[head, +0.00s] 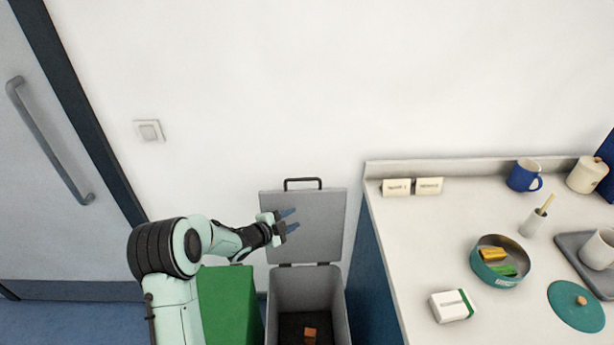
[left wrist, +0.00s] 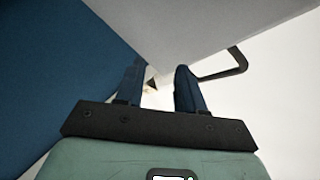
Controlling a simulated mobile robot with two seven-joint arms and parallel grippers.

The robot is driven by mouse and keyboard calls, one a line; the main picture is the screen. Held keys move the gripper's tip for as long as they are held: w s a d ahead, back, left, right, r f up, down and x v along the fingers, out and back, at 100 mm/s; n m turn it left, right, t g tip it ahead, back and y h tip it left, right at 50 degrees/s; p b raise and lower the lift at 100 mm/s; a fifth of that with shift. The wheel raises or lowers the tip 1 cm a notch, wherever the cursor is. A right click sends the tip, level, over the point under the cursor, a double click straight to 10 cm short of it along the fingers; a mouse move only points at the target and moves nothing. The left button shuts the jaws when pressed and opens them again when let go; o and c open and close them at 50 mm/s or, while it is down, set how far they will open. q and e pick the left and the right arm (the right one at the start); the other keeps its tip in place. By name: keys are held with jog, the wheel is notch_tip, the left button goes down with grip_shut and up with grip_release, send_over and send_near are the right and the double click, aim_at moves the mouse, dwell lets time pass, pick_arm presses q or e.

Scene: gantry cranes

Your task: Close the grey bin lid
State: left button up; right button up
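The grey bin (head: 277,305) stands on the floor between a green bin and the blue counter side. Its grey lid (head: 322,228) is open and stands nearly upright near the wall, with a black handle (head: 302,180) on its top edge. My left gripper (head: 291,219) is in front of the lid's left part, below the handle; I cannot tell whether it touches the lid. In the left wrist view the fingers (left wrist: 158,88) are apart with nothing between them, and the lid (left wrist: 190,35) and handle (left wrist: 238,62) show beyond. My right gripper is not in view.
A small orange-brown block (head: 310,333) lies inside the bin. The green bin (head: 228,300) is close on the left, under my arm. The counter (head: 420,250) on the right carries a teal bowl (head: 480,265), a white box (head: 452,306) and a blue mug (head: 522,176).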

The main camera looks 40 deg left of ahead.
aim_at(303, 179)
pick_arm(q)
jog(key=a+r+m+t, duration=0.1)
jog(key=a+r+m, duration=0.35)
jog(key=r, duration=0.45)
jog(key=p+x, duration=0.1)
jog(key=x, duration=0.3)
jog(key=p+x, duration=0.1)
jog(key=x, duration=0.3)
jog(key=p+x, duration=0.1)
jog(key=x, duration=0.3)
jog(key=shift+w+d+r+p, duration=0.25)
jog(key=shift+w+r+p, duration=0.1)
jog(key=shift+p, duration=0.05)
jog(key=shift+w+f, duration=0.3)
jog(key=shift+w, duration=0.15)
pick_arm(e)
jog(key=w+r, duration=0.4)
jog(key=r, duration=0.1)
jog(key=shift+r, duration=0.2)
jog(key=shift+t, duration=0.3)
pick_arm(q)
grip_shut()
